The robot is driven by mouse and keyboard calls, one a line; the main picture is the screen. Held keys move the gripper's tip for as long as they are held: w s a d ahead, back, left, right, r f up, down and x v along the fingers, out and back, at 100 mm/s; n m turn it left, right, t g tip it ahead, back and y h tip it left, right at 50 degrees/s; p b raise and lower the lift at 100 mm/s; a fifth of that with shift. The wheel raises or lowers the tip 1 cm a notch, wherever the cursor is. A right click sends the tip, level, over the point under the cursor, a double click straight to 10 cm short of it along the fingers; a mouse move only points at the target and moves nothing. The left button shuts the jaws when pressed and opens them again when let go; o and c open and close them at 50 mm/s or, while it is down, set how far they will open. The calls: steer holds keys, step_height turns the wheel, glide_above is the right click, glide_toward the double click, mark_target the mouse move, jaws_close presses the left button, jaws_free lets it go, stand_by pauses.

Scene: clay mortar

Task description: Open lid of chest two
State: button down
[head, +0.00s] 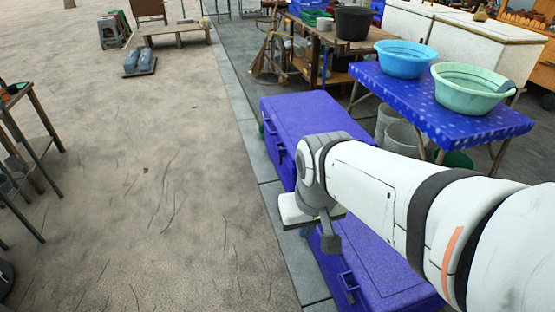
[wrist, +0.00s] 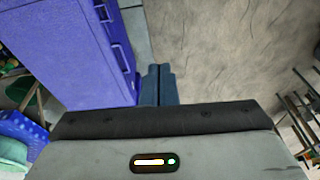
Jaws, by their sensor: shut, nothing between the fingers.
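Two blue chests stand in a row in the head view, a far one (head: 312,120) and a near one (head: 385,268). Which one is chest two I cannot tell. Both lids look closed. Each has a handle or latch on its left-facing side. My arm hides part of both chests. My gripper (wrist: 158,85) is shut and empty, its two dark blue fingers together. In the head view it hangs by the chests' left side, around the gap between them. In the wrist view a blue chest (wrist: 70,55) with latches is left of the fingers, which look apart from it.
A blue-covered table (head: 440,105) with a blue basin (head: 404,60) and a green basin (head: 470,88) stands right of the chests. Grey buckets (head: 400,137) are under it. Open bare ground (head: 150,190) lies left of the chests. A wooden table (head: 30,125) is at far left.

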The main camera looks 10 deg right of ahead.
steer(key=shift+a, duration=0.1)
steer(key=w+d+f+n+g+h+b, duration=0.2)
steer(key=w+d+f+n+h+b, duration=0.15)
steer(key=w+f, duration=0.5)
steer(key=w+d+f+n+g+h+b, duration=0.1)
steer(key=w+d+f+n+h+b, duration=0.15)
steer(key=w+f+b, duration=0.45)
steer(key=w+d+f+n+g+h+b, duration=0.2)
steer(key=w+f+n+h, duration=0.15)
steer(key=w+f, duration=0.65)
steer(key=w+f+n+t+h+b, duration=0.1)
steer(key=w+f+n+h+b, duration=0.15)
steer(key=f, duration=0.85)
steer(key=w+f+n+t+h+b, duration=0.1)
steer(key=w+f+n+h+b, duration=0.2)
steer(key=f, duration=0.7)
steer(key=w+f+n+t+h+b, duration=0.1)
steer(key=w+f+n+b, duration=0.25)
steer(key=f, duration=0.75)
steer(key=d+f+b, duration=0.1)
steer(key=d, duration=1)
steer(key=shift+w+a+r+b, duration=0.1)
steer(key=shift+w+a+r, duration=0.1)
steer(key=shift+r, duration=0.45)
steer(key=shift+w+a+r+b, duration=0.1)
steer(key=shift+a+r, duration=0.05)
steer(key=shift+r, duration=0.55)
steer(key=shift+w+a+r+b, duration=0.1)
steer(key=shift+w+a+r, duration=0.1)
steer(key=shift+r, duration=0.45)
